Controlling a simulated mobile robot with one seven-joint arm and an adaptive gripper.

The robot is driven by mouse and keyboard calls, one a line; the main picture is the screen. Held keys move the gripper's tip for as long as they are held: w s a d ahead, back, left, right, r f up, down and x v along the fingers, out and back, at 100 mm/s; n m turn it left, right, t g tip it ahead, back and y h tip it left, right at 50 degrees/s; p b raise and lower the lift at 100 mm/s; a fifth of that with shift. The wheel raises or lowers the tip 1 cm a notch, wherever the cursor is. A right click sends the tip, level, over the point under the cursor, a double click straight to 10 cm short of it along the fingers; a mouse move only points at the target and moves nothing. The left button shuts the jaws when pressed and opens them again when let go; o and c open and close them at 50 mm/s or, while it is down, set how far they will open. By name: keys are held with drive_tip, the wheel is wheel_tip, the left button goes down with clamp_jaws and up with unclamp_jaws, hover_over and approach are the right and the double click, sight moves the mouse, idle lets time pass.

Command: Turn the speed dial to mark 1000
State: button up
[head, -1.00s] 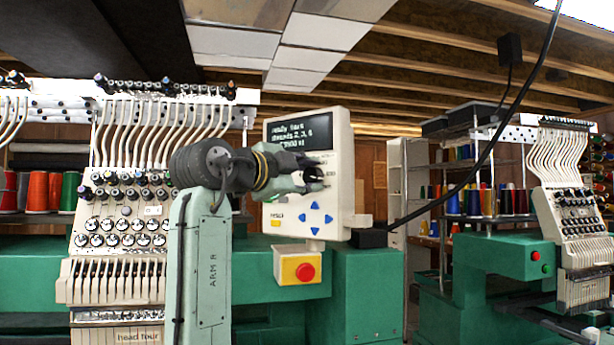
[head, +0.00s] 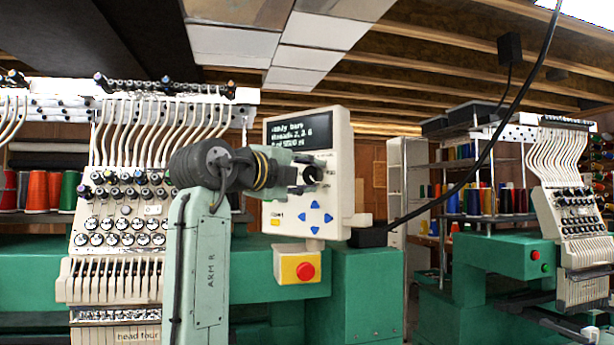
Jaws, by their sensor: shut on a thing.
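The control panel (head: 341,150) is a cream box with a dark text screen (head: 300,131) at its top and blue arrow buttons (head: 315,218) below. The speed dial (head: 312,175) is a dark round knob in the middle of the panel. My gripper (head: 306,174) is at the panel's face, shut on the dial. My gripper and wrist cover the left part of the dial area. The dial's marks and pointer are too small and too hidden to read. The screen's text is only partly legible.
A red stop button on a yellow box (head: 297,267) hangs just below the panel. A black cable (head: 470,175) runs from the panel's right side up to the ceiling. Embroidery heads with thread tubes (head: 135,190) stand at the left, and another machine (head: 500,240) at the right.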

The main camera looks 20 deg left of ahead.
idle(0.3)
drive_tip(key=o, duration=1.1)
drive_tip(key=shift+o, duration=0.2)
drive_tip(key=shift+s, duration=0.1)
drive_tip(key=v, duration=1.2)
